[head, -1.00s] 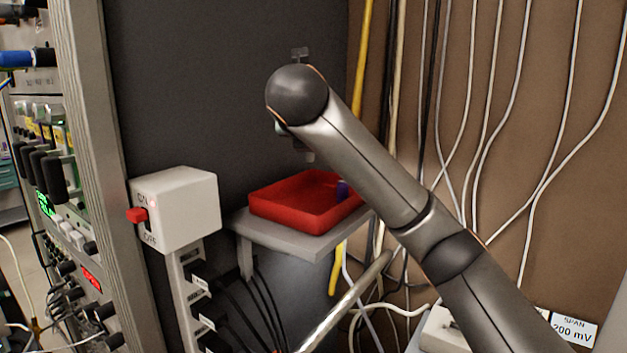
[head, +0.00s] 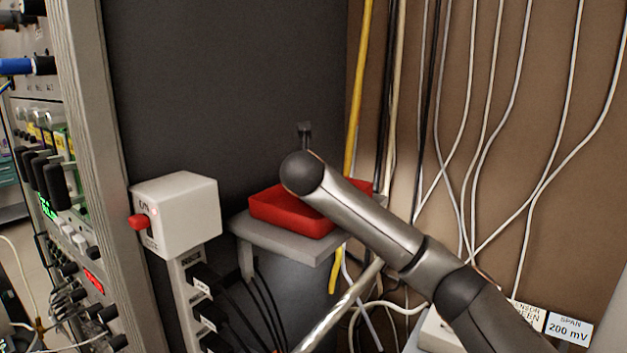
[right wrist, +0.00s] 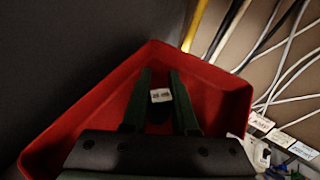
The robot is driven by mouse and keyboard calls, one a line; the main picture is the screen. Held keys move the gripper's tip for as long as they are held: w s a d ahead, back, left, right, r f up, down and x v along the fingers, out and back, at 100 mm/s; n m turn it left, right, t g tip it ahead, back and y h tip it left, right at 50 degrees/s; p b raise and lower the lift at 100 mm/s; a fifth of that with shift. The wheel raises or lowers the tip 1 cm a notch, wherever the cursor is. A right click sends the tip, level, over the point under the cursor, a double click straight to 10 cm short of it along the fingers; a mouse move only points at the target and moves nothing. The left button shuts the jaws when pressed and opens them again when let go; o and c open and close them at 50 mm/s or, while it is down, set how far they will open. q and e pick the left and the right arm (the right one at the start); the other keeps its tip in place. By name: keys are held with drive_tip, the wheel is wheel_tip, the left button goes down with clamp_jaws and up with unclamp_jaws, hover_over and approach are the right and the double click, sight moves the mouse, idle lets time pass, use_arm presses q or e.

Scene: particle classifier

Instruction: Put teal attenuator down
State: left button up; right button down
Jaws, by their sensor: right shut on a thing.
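The teal attenuator (right wrist: 158,114) shows in the right wrist view as a dark green piece with a small white label, between the two fingers of my right gripper (right wrist: 161,86). The gripper is shut on it, over the red tray (right wrist: 65,123). I cannot tell whether the attenuator touches the tray floor. My left gripper is not in view.
The tray sits on a small grey shelf (head: 262,234) beside a white switch box with a red switch (head: 177,213). An instrument rack (head: 90,130) stands at the left. Yellow, black and white cables (head: 357,90) hang behind the tray at right.

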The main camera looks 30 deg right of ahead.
drive_tip(key=shift+f, duration=0.3)
drive_tip(key=c, duration=0.7)
unclamp_jaws()
drive_tip(key=shift+r, duration=0.1)
drive_tip(key=shift+r, duration=0.35)
drive_tip(key=b+v, duration=0.2)
drive_tip(key=v, duration=1)
drive_tip(key=shift+a+f, duration=0.1)
drive_tip(key=shift+f, duration=0.05)
